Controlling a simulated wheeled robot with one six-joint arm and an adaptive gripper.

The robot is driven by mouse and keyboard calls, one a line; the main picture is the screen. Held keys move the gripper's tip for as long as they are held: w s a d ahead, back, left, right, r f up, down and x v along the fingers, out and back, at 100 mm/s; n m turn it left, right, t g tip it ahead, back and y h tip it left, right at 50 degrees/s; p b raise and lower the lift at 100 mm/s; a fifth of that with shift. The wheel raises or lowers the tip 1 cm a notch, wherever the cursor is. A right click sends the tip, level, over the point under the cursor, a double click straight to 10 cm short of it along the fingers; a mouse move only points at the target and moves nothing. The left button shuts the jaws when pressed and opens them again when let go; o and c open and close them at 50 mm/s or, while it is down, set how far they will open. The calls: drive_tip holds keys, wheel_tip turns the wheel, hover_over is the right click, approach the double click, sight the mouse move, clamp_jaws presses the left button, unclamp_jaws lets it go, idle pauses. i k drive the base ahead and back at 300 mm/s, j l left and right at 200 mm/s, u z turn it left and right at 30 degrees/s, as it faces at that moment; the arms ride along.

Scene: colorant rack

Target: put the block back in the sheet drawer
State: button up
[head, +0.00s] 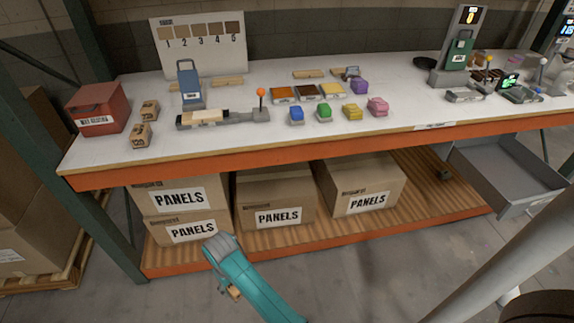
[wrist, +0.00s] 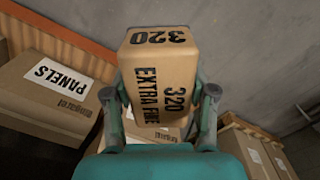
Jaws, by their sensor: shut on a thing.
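The block (wrist: 158,62) is a tan sanding block marked "320 EXTRA FINE" in the wrist view. My gripper (wrist: 160,100) is shut on it, with one finger on each side. In the head view my teal arm reaches in at the bottom middle, and a small tan part of the block (head: 234,293) shows beside my gripper, in front of the bench; most of it is hidden. A grey drawer (head: 512,168) stands pulled out under the bench at the right. Its visible floor looks bare, and a small dark item sits at its left edge.
Two similar tan blocks (head: 140,133) and a red box (head: 97,108) stand at the bench's left end. Coloured blocks and a grey jig line the bench top. Floor in front is open; a grey pole crosses at right.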

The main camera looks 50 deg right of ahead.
sight(508, 182)
drive_tip(key=z, duration=1.35)
drive_tip(key=j+z, duration=0.1)
drive_tip(key=z, duration=0.3)
drive_tip(key=j+z, duration=0.1)
drive_tip(key=z, duration=0.25)
drive_tip(key=j+z, duration=0.15)
drive_tip(key=z, duration=0.25)
drive_tip(key=j+z, duration=0.15)
drive_tip(key=z, duration=0.2)
drive_tip(key=i, duration=0.05)
